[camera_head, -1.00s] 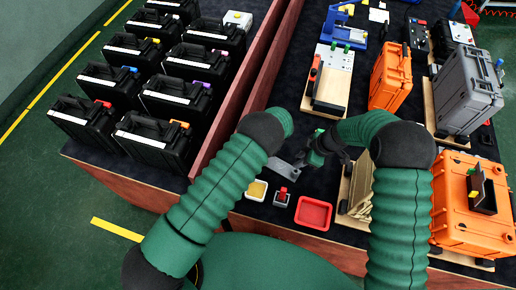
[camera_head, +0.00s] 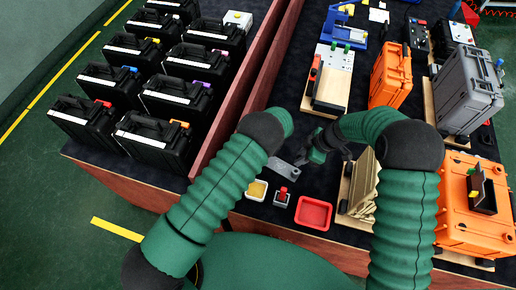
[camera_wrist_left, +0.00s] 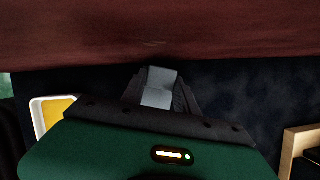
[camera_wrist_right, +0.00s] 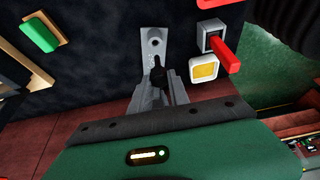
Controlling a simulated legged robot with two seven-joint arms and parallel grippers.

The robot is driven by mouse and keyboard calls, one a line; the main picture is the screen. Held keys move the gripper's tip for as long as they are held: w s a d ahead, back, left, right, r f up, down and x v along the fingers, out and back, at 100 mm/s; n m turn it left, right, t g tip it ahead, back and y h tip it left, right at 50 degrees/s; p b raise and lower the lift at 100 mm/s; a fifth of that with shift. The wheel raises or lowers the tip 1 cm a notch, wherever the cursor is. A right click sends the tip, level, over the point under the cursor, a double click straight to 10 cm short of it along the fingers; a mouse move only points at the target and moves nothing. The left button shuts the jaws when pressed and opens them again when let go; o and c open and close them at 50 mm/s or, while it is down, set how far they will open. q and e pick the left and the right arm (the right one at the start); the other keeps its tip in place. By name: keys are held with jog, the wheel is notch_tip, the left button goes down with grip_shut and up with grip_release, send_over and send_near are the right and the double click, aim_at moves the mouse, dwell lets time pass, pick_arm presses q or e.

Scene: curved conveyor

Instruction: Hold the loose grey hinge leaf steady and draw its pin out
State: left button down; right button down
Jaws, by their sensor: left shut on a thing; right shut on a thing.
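The grey hinge leaf (camera_head: 285,170), a flat plate with holes, shows in the head view between my two arms; its left end is hidden by my left forearm. In the right wrist view the leaf (camera_wrist_right: 152,42) extends beyond the fingers. My right gripper (camera_head: 316,154) is close to the leaf's right side; its fingertips (camera_wrist_right: 160,84) are shut on the dark pin (camera_wrist_right: 157,68), partly covered. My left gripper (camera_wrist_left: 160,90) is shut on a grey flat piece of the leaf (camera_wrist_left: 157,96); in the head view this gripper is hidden.
A yellow-filled tray (camera_head: 257,190), a red-knobbed block (camera_head: 281,196) and a red tray (camera_head: 313,213) lie near the front edge. A reddish divider wall (camera_head: 238,100) runs along the left, with black cases (camera_head: 155,140) beyond.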

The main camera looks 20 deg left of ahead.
pick_arm(q)
jog(key=c, duration=0.9)
grip_release()
jog(key=shift+o, duration=0.2)
jog(key=v, duration=1.1)
jog(key=shift+r, duration=0.4)
jog(key=shift+d, duration=0.1)
